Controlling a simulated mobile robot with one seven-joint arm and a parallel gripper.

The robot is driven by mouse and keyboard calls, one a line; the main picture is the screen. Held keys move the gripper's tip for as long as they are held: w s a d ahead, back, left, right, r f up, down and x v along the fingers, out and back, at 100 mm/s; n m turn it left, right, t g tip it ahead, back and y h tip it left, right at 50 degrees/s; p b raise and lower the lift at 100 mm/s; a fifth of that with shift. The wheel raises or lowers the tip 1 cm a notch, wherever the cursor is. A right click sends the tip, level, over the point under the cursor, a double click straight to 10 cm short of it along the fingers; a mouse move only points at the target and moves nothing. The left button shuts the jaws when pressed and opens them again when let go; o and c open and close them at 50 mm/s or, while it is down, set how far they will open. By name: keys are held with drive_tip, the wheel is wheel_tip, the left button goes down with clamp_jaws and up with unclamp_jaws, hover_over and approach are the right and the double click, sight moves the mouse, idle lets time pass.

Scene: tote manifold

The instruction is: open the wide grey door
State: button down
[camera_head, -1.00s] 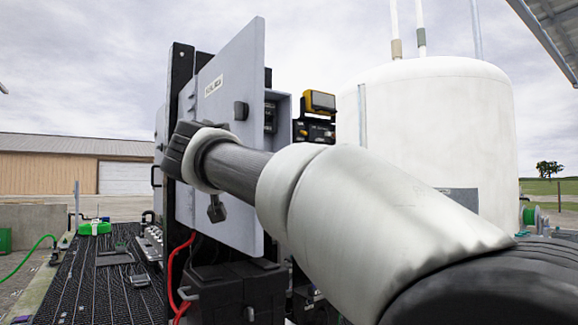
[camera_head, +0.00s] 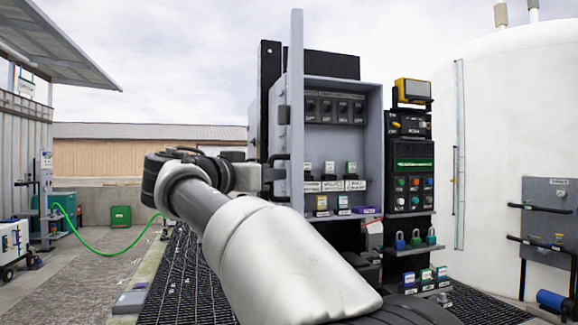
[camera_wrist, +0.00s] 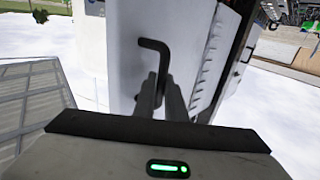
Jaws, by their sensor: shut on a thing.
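The wide grey door (camera_head: 297,75) stands swung out from its cabinet and is seen nearly edge-on in the head view. The open cabinet (camera_head: 373,110) shows to its right, with a row of dark breakers and labelled parts inside. In the wrist view the door's pale face (camera_wrist: 190,45) fills the middle, with a bent black handle (camera_wrist: 155,46) on it. My gripper (camera_wrist: 160,95) is shut on the lower part of this handle. In the head view my gripper (camera_head: 266,175) is at the left face of the door, and my arm hides the door's lower part.
A black control panel (camera_head: 410,165) with buttons stands right of the cabinet, with padlocks (camera_head: 415,238) below. A large white tank (camera_head: 500,140) is at the right. Dark grating (camera_head: 185,280) covers the floor. A green hose (camera_head: 100,238) lies at the left.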

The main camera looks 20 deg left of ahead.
drive_tip(key=shift+f, duration=0.15)
drive_tip(key=c, duration=1.8)
unclamp_jaws()
drive_tip(key=shift+a, duration=0.1)
drive_tip(key=shift+s, duration=0.15)
drive_tip(key=s, duration=0.5)
drive_tip(key=s+a, duration=0.1)
drive_tip(key=s, duration=0.5)
drive_tip(key=s+a, duration=0.1)
drive_tip(key=s, duration=0.5)
drive_tip(key=shift+a+b, duration=0.25)
drive_tip(key=shift+b, duration=0.15)
